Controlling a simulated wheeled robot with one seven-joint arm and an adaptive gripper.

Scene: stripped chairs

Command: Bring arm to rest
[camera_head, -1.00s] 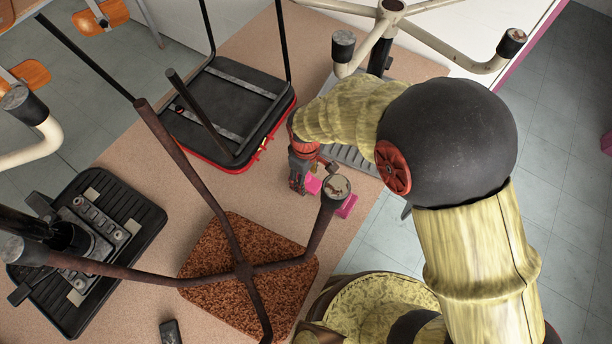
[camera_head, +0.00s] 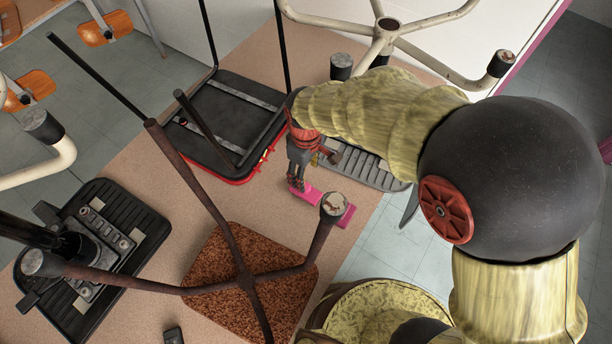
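My arm, yellow-green with a black ball joint, reaches from the lower right toward the middle of the view. My gripper (camera_head: 300,180) is at its far end, dark with red parts, pointing down over the tan board. A pink piece (camera_head: 318,202) lies at or just under its tips, partly hidden by a chair leg end. The fingers are small and partly hidden, so I cannot tell whether they are open or shut, or whether they touch the pink piece.
Upturned chairs crowd round: a black seat with red edge (camera_head: 225,120), a brown speckled seat (camera_head: 215,290) with rusty legs, a black ribbed seat (camera_head: 145,225), and a grey slatted seat (camera_head: 375,172) below cream legs (camera_head: 435,22). Grey tiled floor (camera_head: 400,240) shows at right.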

